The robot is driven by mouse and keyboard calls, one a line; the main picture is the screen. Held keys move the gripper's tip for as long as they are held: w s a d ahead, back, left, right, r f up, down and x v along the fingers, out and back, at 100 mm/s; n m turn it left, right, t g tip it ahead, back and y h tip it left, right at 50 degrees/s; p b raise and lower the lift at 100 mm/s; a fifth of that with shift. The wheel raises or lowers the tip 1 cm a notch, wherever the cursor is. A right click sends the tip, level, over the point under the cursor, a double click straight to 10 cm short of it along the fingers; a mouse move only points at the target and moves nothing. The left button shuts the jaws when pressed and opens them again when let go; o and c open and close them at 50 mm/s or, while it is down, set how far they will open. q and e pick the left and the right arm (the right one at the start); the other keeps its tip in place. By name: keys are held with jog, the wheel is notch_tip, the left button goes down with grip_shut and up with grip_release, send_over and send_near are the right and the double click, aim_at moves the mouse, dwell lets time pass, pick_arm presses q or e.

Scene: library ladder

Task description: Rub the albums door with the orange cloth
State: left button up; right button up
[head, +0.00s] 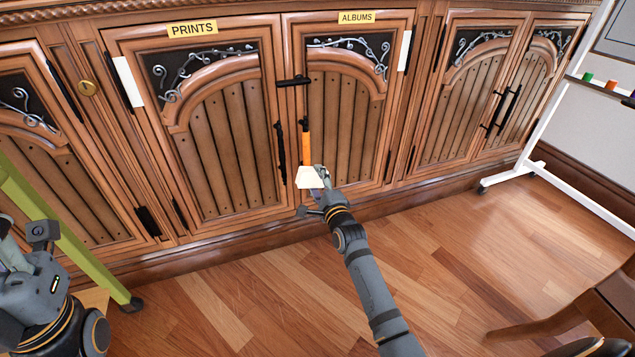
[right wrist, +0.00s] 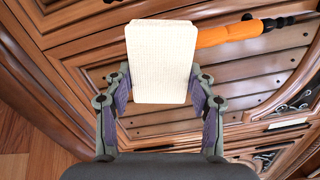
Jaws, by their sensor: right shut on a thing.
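The albums door (head: 345,130) is a shut wooden cabinet door under a yellow ALBUMS label (head: 357,17). My right gripper (head: 319,178) is shut on a cream block (head: 308,178) low in front of the door's left edge. The block also shows between the fingers in the right wrist view (right wrist: 161,62); I cannot tell whether it touches the door. An orange bar with dark ends (head: 306,147) stands upright just above it, and shows in the right wrist view (right wrist: 228,34). I see no orange cloth. My left arm is at the lower left; its fingers are unclear.
The shut prints door (head: 225,140) is left of the albums door, with a black bar (head: 293,81) across their seam. A green rail (head: 70,235) slants at the left. A white stand (head: 560,110) and a brown wooden chair (head: 600,310) are at the right. The middle floor is clear.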

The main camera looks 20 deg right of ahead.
jog(key=shift+w, duration=1.05)
notch_tip(320, 180, up, 3)
jog(key=p, duration=0.4)
jog(key=shift+s+r, duration=0.1)
jog(key=shift+r, duration=0.1)
jog(key=shift+f, duration=0.1)
notch_tip(320, 180, up, 4)
jog(key=p, duration=0.5)
notch_tip(320, 180, up, 2)
jog(key=p, duration=0.2)
jog(key=shift+r+p, duration=0.2)
jog(key=shift+p, duration=0.2)
notch_tip(320, 180, up, 4)
jog(key=p, duration=0.3)
jog(key=shift+f+p, duration=0.25)
jog(key=shift+p, duration=0.05)
